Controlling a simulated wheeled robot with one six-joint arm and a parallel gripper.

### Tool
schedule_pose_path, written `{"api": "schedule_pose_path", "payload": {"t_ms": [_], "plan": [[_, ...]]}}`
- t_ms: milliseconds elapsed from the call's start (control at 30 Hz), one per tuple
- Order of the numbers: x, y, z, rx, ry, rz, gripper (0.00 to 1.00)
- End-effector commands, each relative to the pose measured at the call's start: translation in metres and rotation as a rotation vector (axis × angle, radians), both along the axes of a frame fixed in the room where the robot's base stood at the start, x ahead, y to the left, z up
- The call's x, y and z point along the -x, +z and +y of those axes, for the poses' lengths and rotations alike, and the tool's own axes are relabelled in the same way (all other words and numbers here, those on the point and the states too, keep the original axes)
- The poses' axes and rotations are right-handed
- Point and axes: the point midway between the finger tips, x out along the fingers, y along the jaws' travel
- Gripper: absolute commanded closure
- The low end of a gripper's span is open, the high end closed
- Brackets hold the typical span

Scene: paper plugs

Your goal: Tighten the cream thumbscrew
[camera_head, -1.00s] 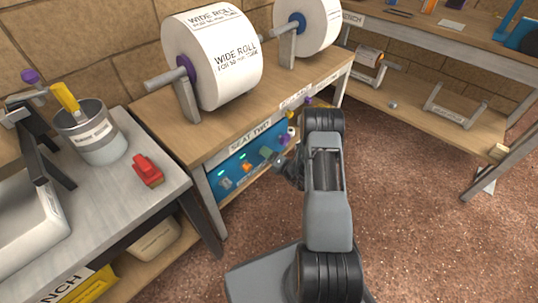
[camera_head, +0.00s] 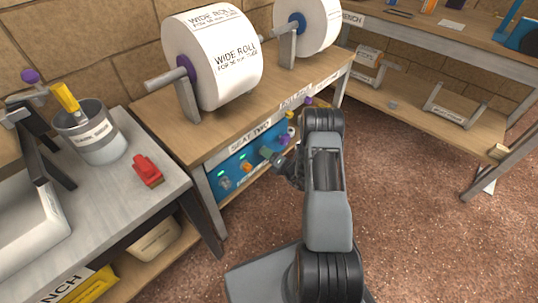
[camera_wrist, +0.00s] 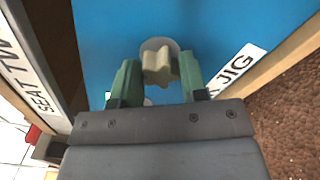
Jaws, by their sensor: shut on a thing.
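The cream thumbscrew (camera_wrist: 160,66) sits on a pale round base on the blue panel (camera_wrist: 105,30) in the wrist view. My gripper (camera_wrist: 160,74) has its two green fingers on either side of the thumbscrew and is shut on it. In the head view my gripper (camera_head: 271,156) reaches the front of the blue panel (camera_head: 233,181) under the bench edge marked SEAT TWO. The thumbscrew cannot be made out there behind the gripper.
Orange (camera_head: 246,166) and purple (camera_head: 284,141) knobs stand on the panel beside my gripper. Large paper rolls (camera_head: 212,58) rest on the bench above. A grey table with a red clamp-like thing (camera_head: 147,170) is at the left. Open floor lies at the right.

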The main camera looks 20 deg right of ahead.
Motion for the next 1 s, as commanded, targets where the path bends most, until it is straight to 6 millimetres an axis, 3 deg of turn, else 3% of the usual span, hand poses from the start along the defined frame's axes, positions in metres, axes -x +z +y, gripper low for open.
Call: {"api": "schedule_pose_path", "payload": {"t_ms": [200,700,1000], "plan": [[0.0003,-0.0004,0.0002,0.0,0.0,0.002,0.94],[0.0005,0.0003,-0.0002,-0.239,-0.001,0.111,0.95],[0.0004,-0.0006,-0.0001,-0.277,0.0,0.127,0.95]]}}
